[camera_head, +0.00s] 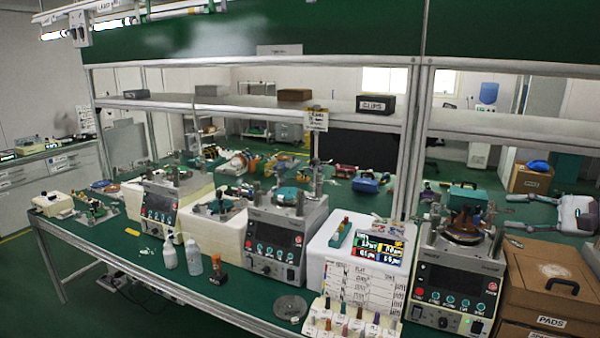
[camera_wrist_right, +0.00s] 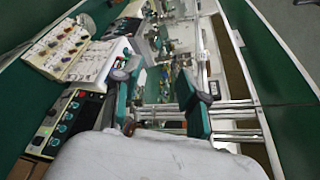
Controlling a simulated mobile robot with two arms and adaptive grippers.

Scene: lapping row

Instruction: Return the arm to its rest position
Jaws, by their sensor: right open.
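My right gripper (camera_head: 510,213) shows at the right of the head view, with a white body and thin silver fingers pointing left. Its fingers are spread, with nothing seen between them. It is close to the rightmost lapping machine (camera_head: 458,281), on the side of the brown box. In the right wrist view, the open right gripper (camera_wrist_right: 157,78) shows two green finger parts set apart above its pale body. My left gripper is not in view.
A brown PADS box (camera_head: 556,285) is below the right gripper. Shelf posts (camera_head: 409,140) and a shelf (camera_head: 240,104) rise behind the bench. Bottles (camera_head: 194,257), a sample rack (camera_head: 345,322) and a whiteboard (camera_head: 362,290) stand near the front edge. Bare green bench shows at left.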

